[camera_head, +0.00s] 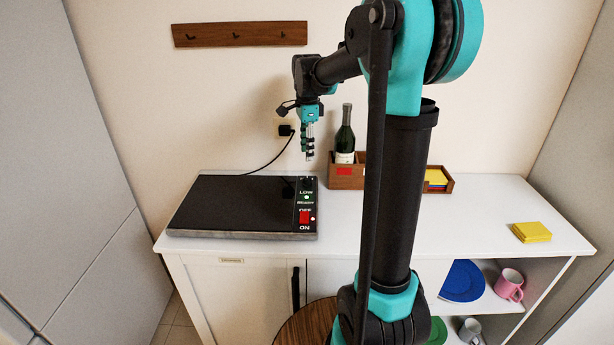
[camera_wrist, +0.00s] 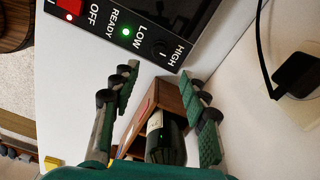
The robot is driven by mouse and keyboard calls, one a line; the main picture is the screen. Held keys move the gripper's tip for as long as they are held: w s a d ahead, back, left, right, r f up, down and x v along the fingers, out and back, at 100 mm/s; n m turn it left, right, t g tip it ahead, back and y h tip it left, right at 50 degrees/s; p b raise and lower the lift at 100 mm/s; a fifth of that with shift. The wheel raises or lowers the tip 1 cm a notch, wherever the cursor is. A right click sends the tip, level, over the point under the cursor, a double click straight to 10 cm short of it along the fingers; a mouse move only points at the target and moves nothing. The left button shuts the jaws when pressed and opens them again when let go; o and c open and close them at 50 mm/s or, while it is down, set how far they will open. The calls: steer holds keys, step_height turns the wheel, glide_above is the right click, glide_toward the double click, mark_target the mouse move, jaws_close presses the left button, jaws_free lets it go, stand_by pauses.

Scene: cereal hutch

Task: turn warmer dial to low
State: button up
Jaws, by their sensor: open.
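The black warmer (camera_head: 240,207) lies flat on the left of the white counter. Its control strip, on the right edge, has a red switch (camera_head: 305,217), a lit green light (camera_head: 306,197) and OFF, ON, READY and LOW labels. In the wrist view the small black dial (camera_wrist: 160,47) sits between the LOW and HIGH labels; I cannot tell which way it points. My gripper (camera_head: 309,157) hangs above the strip's back end, fingers down, apart from the dial. In the wrist view its two fingers (camera_wrist: 161,80) are spread and empty.
A dark bottle (camera_head: 345,137) stands in a wooden box (camera_head: 346,175) behind and right of the warmer. A plug (camera_head: 285,130) and cord are on the wall. Yellow squares (camera_head: 532,232) lie at the counter's right. The middle front counter is clear.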

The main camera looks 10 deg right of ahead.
mark_target(307, 178)
step_height(307, 178, down, 10)
steer(key=shift+f, duration=0.15)
steer(key=shift+c, duration=0.4)
jaws_close()
